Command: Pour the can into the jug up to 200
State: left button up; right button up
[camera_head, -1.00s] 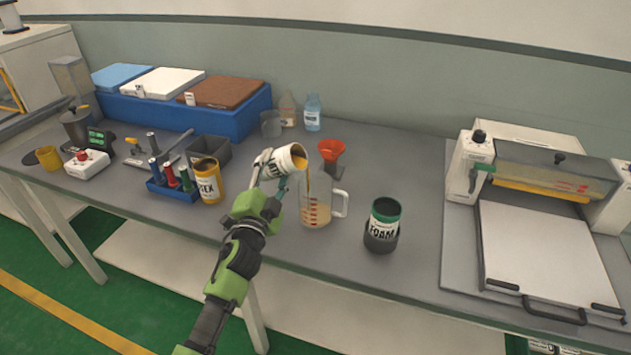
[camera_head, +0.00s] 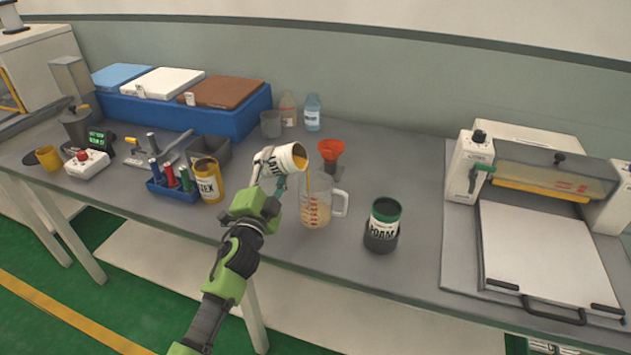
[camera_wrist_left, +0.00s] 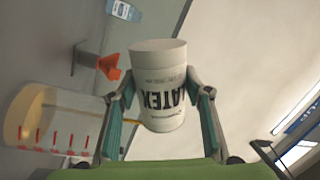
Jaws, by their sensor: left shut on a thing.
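The white can (camera_head: 286,159), marked LATEX, is tilted with its mouth to the right above the clear jug (camera_head: 316,205). A thin yellowish stream runs from its mouth down into the jug. The jug stands upright on the bench with red marks and pale yellow liquid in its lower part; the figures are too small to read. My left gripper (camera_head: 268,172) is shut on the can, and the wrist view shows the can (camera_wrist_left: 163,90) between both fingers. The jug (camera_wrist_left: 48,118) lies to the left in that view. My right gripper is not in view.
A dark can marked FOAM with a green rim (camera_head: 383,225) stands right of the jug. An orange funnel (camera_head: 331,150) is behind it. A press with a white plate (camera_head: 545,255) fills the right side.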

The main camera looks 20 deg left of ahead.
pick_arm(q)
jog(key=shift+r+m+h, duration=0.3)
jog(key=shift+r+m, duration=0.3)
jog(key=shift+m, duration=0.4)
dwell(1.3)
